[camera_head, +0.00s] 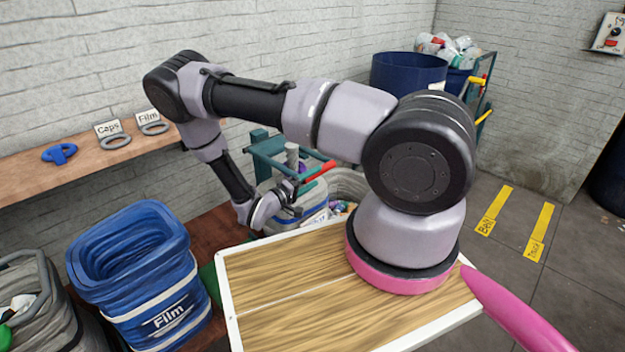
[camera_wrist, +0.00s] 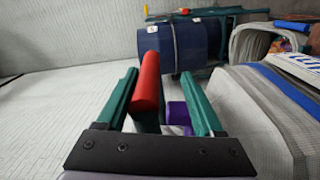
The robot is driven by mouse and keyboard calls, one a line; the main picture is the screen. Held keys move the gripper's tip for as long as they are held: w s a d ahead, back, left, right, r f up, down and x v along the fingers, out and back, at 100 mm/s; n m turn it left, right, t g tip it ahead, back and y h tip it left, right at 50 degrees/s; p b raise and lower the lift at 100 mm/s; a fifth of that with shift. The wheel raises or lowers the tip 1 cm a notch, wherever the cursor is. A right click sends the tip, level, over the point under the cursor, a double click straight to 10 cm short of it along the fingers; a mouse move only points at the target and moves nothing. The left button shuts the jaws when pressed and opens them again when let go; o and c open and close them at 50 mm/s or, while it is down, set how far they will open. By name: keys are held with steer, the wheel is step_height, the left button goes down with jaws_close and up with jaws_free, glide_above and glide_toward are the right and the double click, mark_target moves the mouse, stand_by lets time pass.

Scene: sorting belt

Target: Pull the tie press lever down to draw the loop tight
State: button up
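The tie press (camera_head: 268,150) is a teal frame at the back edge of the bench. Its lever ends in a red handle (camera_head: 318,171), which sticks out to the right and slopes up. In the wrist view, the red handle (camera_wrist: 147,82) lies between the two teal fingers of my gripper (camera_wrist: 160,76), close to the left finger. A clear gap shows between handle and right finger, so my gripper looks open around it. In the head view, my gripper (camera_head: 306,182) is at the handle, partly hidden by its own wrist. The loop cannot be made out.
A blue Film bag (camera_head: 140,250) stands at the left, beside a grey bag (camera_head: 40,300). A shelf (camera_head: 75,165) along the wall holds rings and labels. A blue drum (camera_head: 405,72) stands behind. A purple item (camera_wrist: 178,113) shows beyond my fingers.

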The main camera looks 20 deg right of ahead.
steer(key=v, duration=1.1)
